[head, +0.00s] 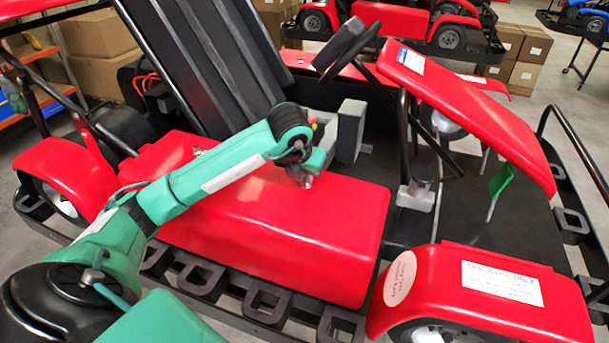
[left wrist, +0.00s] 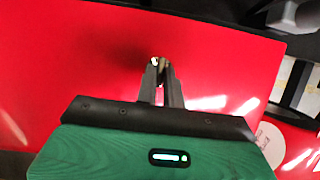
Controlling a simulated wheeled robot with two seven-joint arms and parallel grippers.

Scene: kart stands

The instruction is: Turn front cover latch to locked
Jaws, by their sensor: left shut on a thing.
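The red cover (head: 290,235) is a long smooth panel on the near side of the kart. My left gripper (head: 305,181) reaches down onto its top face near the upper edge. In the left wrist view, the left gripper's fingers (left wrist: 161,80) are close together over the red cover (left wrist: 95,70). They are shut on a small metallic piece, the latch (left wrist: 154,61), of which only a bright bit shows at the fingertips. The latch's angle is hidden by the fingers. My right gripper is in neither view.
The black seat (head: 215,60) rises behind the cover. The steering wheel (head: 345,45) and red front panel (head: 470,100) stand to the right. A red fender (head: 455,290) lies at the lower right. Boxes (head: 105,70) and other karts stand behind.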

